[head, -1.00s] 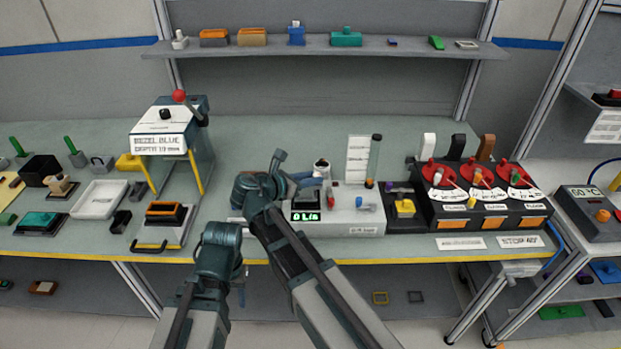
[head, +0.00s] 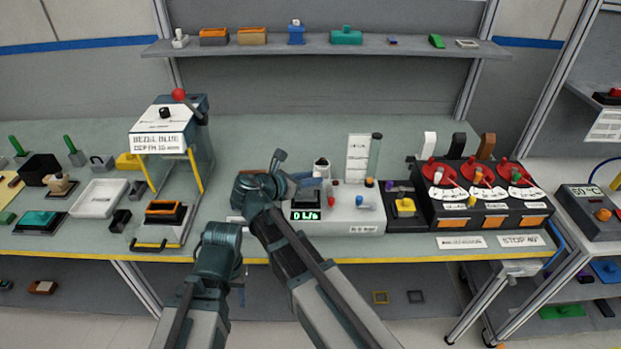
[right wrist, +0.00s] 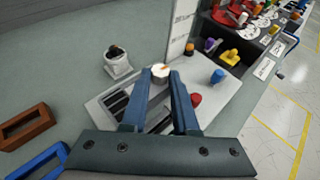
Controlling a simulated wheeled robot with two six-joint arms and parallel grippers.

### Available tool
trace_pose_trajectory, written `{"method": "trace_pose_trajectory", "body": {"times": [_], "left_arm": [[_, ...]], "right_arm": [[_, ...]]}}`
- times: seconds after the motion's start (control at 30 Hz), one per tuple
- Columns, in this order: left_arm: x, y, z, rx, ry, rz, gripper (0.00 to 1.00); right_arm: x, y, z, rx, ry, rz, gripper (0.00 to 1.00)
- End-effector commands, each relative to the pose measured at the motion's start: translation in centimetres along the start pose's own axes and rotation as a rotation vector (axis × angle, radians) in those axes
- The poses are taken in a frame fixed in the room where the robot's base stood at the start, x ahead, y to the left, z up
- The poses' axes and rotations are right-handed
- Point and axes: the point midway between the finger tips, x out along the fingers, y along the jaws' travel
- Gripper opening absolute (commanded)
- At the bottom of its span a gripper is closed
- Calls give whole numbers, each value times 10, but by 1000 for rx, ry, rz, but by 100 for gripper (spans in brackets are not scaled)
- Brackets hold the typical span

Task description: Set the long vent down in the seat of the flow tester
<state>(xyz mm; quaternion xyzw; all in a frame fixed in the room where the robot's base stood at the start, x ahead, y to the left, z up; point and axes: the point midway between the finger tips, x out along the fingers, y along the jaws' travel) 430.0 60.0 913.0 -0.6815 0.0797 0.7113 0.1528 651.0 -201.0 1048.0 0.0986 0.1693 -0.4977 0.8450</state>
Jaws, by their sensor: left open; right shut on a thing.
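The flow tester (head: 352,217) is a low white box on the bench with a small lit display (head: 305,216). A dark slatted piece (right wrist: 117,103), which looks like the long vent, lies at the tester's left part in the right wrist view; my arm mostly hides this part in the head view. I cannot tell how deep it sits. My right gripper (right wrist: 160,78) is shut, its blue fingers around a round white knob (right wrist: 160,70) with an orange mark on the tester. My left gripper (head: 222,238) is open near the bench's front edge; its fingertips are hard to make out.
A white cup-like holder (right wrist: 118,65) stands behind the tester. Red (right wrist: 195,99) and blue (right wrist: 217,76) knobs sit right of my fingers. A press (head: 172,140) stands to the left, a dial console (head: 480,195) to the right.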

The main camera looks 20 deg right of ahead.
Motion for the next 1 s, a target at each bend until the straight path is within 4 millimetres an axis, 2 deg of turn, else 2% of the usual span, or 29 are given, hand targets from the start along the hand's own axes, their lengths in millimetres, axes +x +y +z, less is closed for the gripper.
{"method": "trace_pose_trajectory", "body": {"times": [0.77, 0.8, 0.93, 0.97, 1.0], "left_arm": [[20, 2, -1, 0, 0, 0, 50], [18, 2, -1, 0, 0, 0, 50], [18, 2, -1, 0, 0, 0, 50], [18, 2, -1, 0, 0, 0, 50], [18, 2, -1, 0, 0, 0, 50]], "right_arm": [[8, 0, -18, 0, -1, 0, 0], [7, 0, -17, 0, -1, 0, 35], [7, 0, -17, 0, 0, 0, 58], [7, 0, -17, 0, 0, 0, 63], [7, 0, -17, 0, 0, 0, 63]]}}
